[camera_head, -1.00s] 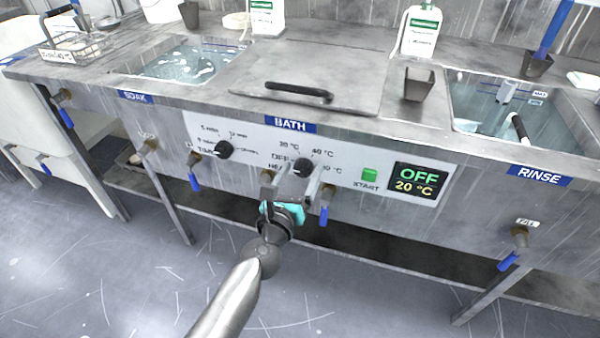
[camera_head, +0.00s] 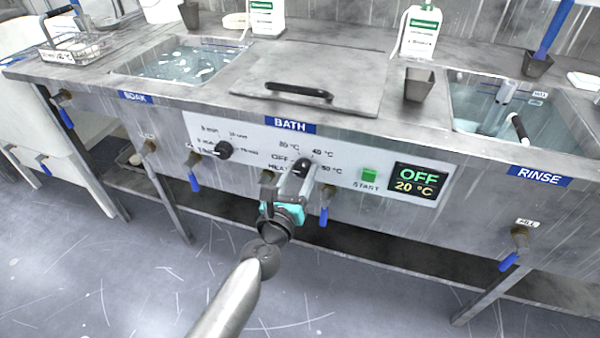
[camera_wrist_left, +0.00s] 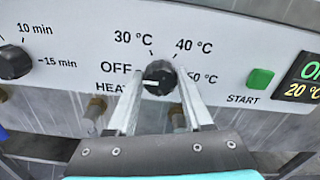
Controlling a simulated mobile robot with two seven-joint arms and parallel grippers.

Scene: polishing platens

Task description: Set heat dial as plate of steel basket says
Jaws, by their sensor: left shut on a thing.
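The heat dial (camera_head: 303,166) is a black knob on the bath's white panel, ringed by OFF, 30, 40 and 50 °C marks. It also shows in the left wrist view (camera_wrist_left: 160,76), its white mark seeming to point toward OFF. My left gripper (camera_head: 292,184) is shut on the dial, one finger on each side, as the left wrist view (camera_wrist_left: 160,84) shows. The steel basket (camera_head: 84,47) stands at the far left of the counter. Its white plate (camera_head: 58,57) bears small print, too small to read surely. My right gripper is out of view.
A timer dial (camera_head: 223,149) is left of the heat dial. The green START button (camera_head: 369,175) and a display (camera_head: 417,181) reading OFF, 20 °C are to the right. Blue-handled taps (camera_head: 325,205) hang just below the panel. The bath lid (camera_head: 330,75) is closed.

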